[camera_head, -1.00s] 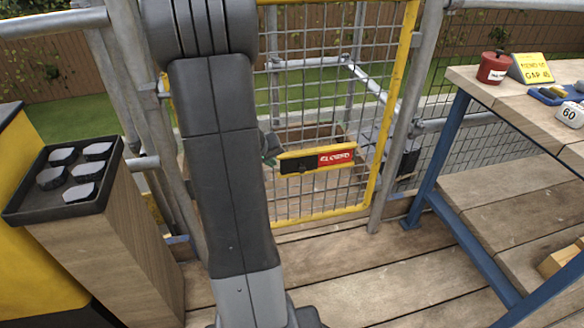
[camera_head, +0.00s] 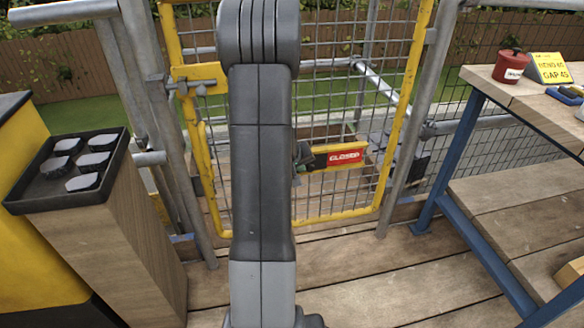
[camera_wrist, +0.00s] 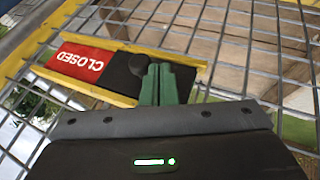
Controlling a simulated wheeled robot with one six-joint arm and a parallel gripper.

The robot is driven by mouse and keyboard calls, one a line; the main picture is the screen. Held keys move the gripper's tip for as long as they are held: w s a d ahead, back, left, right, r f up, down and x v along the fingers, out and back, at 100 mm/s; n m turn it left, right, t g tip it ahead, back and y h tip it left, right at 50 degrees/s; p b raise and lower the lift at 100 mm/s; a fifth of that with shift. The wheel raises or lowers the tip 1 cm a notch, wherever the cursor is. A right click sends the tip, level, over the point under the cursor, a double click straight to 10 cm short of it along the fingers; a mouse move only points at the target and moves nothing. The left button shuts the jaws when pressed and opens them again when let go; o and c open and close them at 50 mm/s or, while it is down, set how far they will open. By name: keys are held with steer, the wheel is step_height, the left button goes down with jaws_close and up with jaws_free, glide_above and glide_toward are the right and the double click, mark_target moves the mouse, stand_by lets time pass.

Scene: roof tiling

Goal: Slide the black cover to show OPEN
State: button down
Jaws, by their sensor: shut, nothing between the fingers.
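The sign on the yellow mesh gate has a yellow rail frame (camera_head: 345,147) with a red panel reading CLOSED (camera_head: 346,157). In the wrist view the red CLOSED panel (camera_wrist: 88,62) is at the left, and the black cover (camera_wrist: 124,72) with its round knob (camera_wrist: 132,65) sits to its right in the yellow rails. My gripper (camera_wrist: 168,70) has green fingers shut together and empty, right beside the knob on its right side. Whether they touch the knob I cannot tell. In the head view my arm hides most of the cover and the gripper.
The gate's yellow post (camera_head: 404,100) and wire mesh surround the sign. A workbench (camera_head: 500,190) with a red pot (camera_head: 511,66) stands at the right. The plank floor between is clear.

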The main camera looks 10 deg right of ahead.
steer(key=shift+d, duration=0.2)
steer(key=d, duration=1.3)
steer(key=shift+w+d, duration=0.15)
steer(key=shift+w, duration=0.15)
